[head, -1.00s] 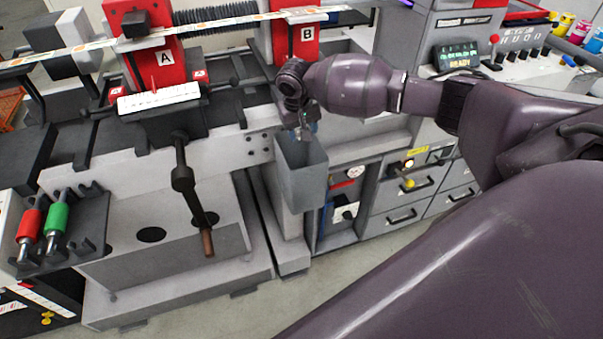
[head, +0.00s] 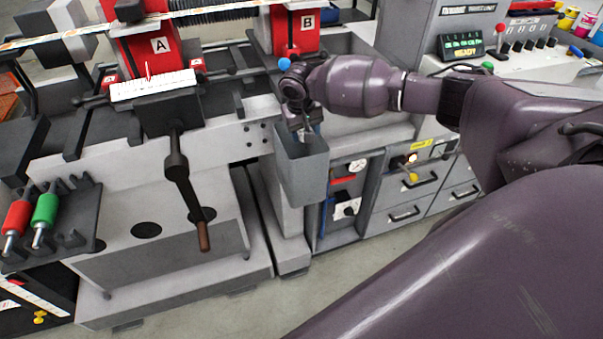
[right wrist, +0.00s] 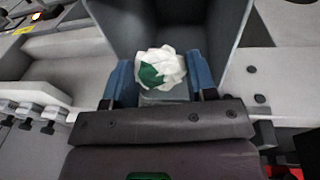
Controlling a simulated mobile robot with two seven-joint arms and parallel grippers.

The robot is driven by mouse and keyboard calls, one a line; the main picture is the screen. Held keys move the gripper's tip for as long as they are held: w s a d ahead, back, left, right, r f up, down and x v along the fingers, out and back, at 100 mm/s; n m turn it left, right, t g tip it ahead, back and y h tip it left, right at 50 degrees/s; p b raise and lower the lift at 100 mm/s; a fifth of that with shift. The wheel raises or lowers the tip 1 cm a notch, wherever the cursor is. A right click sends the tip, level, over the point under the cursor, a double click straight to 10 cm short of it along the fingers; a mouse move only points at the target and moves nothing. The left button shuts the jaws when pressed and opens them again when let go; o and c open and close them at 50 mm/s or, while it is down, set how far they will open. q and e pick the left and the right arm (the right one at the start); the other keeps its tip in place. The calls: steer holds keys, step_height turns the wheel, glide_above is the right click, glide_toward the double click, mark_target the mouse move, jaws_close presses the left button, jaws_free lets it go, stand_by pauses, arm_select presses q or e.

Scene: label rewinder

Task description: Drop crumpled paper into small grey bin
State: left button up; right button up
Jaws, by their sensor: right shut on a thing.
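The small grey bin (head: 304,174) hangs on the front of the machine, in the middle of the head view. My right gripper (head: 306,135) points down at the bin's open top. In the right wrist view its two blue fingers (right wrist: 165,80) are closed on the crumpled paper (right wrist: 160,67), which is white with a green patch. Behind the paper the bin's inner walls (right wrist: 228,30) show, so the paper is at or over the bin's mouth; its exact depth I cannot tell. In the head view the paper is hidden by the gripper. My left gripper is not in view.
The machine's red units A (head: 155,60) and B (head: 300,33) stand behind the bin. A crank handle (head: 187,195) sticks out to its left. Grey drawers (head: 405,195) stand to its right. Red and green rollers (head: 45,208) sit at the far left.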

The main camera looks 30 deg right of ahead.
steer(key=shift+f, duration=0.4)
steer(key=shift+r, duration=0.1)
steer(key=o, duration=1)
steer(key=r, duration=0.3)
steer(key=a+r, duration=0.1)
steer(key=r, duration=0.6)
steer(key=shift+s+a+r, duration=0.3)
steer(key=shift+s+a, duration=0.05)
